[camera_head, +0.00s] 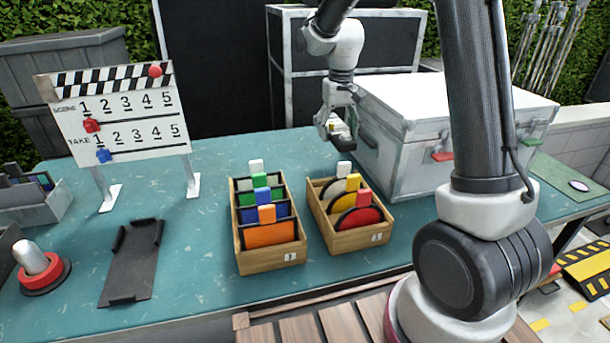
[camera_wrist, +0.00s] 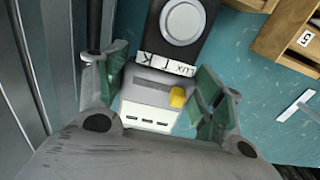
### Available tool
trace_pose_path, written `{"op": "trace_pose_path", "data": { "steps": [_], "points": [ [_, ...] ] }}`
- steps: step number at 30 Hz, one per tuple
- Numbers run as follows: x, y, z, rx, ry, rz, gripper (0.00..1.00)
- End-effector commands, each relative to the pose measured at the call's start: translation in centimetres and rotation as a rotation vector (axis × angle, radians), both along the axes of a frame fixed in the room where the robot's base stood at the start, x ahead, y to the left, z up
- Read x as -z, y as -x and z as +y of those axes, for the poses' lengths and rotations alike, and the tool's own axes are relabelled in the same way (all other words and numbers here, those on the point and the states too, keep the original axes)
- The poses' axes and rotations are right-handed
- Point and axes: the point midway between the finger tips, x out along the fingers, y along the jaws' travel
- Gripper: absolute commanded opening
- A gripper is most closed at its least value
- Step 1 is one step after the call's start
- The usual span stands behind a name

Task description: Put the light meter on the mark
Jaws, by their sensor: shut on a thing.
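The light meter shows in the wrist view as a black block (camera_wrist: 160,45) with a round white dome, a LUX label, and a pale end with a yellow button. My gripper (camera_wrist: 162,88) has its green-padded fingers on either side of it. In the head view my gripper (camera_head: 338,125) hangs at the back of the table, left of the metal case, and largely hides the meter. A green patch with a white oval (camera_head: 579,186) lies at the table's right end; I cannot tell for certain that it is the mark.
A large metal case (camera_head: 425,155) stands between my gripper and the green patch. Two wooden boxes of coloured discs and plates (camera_head: 270,263) (camera_head: 350,245) stand in front.

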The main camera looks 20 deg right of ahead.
Motion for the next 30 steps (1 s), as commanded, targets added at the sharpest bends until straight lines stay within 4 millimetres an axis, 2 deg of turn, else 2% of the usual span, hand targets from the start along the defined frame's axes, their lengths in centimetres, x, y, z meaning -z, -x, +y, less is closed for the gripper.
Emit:
{"op": "trace_pose_path", "data": {
  "steps": [4,12,17,22,24,30],
  "points": [
    [1.8,0.1,0.0,0.0,0.0,0.001,0.34],
    [6.8,0.1,0.0,0.0,0.0,0.002,0.34],
    [8.0,0.0,0.0,0.0,0.0,0.0,0.34],
    [10.6,0.1,0.0,0.0,0.0,0.001,0.33],
    [11.2,0.1,0.0,0.0,0.0,0.0,0.34],
    [11.2,0.0,0.0,0.0,0.0,-0.002,0.34]
  ]
}}
